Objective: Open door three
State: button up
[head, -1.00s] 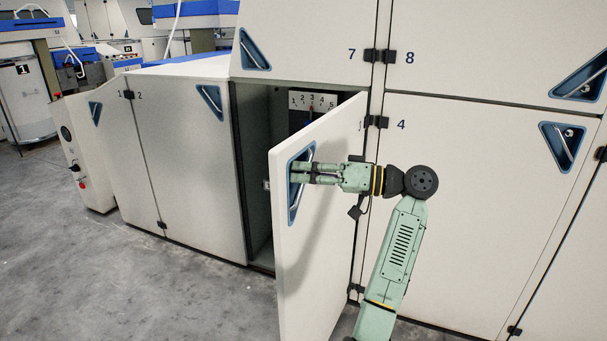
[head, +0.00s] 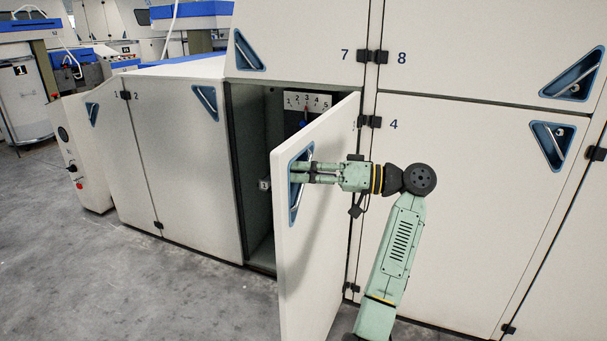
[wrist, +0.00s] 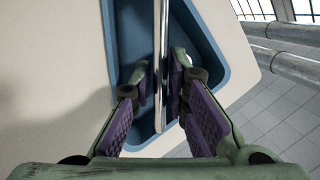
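Door three (head: 312,262) is a white panel between door two and door four, hinged on its right side. It stands partly open, swung out towards me. Its handle is a metal bar (wrist: 161,40) across a blue triangular recess (wrist: 210,52). My gripper (head: 299,173) reaches into the recess from the right in the head view. The exact contact is hard to see. The door's number is hidden in the head view.
Door two (head: 190,170) and door four (head: 450,220) are shut. Grey floor (head: 150,290) lies clear at the left front.

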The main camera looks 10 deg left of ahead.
jog(key=shift+o, duration=1.3)
jog(key=d, duration=1.2)
jog(key=shift+w, duration=0.35)
